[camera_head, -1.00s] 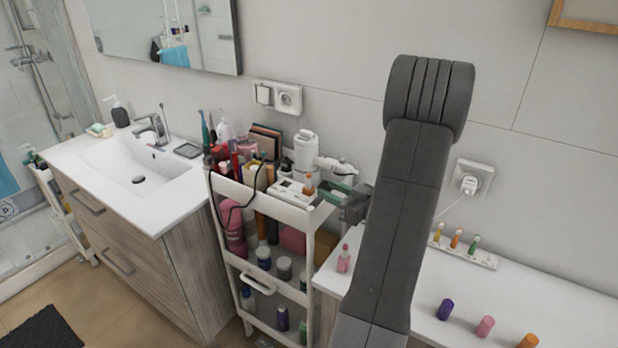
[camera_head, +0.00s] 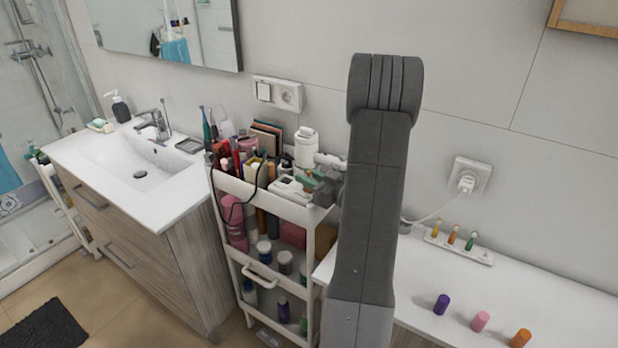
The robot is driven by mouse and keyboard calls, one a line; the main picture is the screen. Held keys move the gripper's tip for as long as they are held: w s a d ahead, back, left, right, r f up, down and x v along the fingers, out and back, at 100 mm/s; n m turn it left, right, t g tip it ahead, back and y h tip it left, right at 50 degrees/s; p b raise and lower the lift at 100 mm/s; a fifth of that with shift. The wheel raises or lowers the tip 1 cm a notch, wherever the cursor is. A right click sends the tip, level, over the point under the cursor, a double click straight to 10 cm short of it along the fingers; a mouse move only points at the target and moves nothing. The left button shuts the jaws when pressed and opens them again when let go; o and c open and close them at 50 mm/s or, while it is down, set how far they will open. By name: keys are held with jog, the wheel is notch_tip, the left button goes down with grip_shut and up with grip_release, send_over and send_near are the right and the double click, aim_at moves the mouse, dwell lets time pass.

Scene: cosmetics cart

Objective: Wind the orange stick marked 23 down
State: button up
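A small orange-tipped stick (camera_head: 308,175) stands in a white holder (camera_head: 288,190) on the cart's top, at its right end. No number can be read at this size. My arm covers the area right of the cart. Another white holder (camera_head: 484,257) on the right counter bears small sticks, two of them orange-toned and one green.
The cart's top (camera_head: 262,196) is crowded with bottles, tubes and a white device (camera_head: 306,148) behind the stick. Purple (camera_head: 442,304), pink (camera_head: 480,321) and orange (camera_head: 520,338) caps stand on the white counter (camera_head: 560,310). A sink (camera_head: 135,165) is at the left.

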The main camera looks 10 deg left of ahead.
grip_shut()
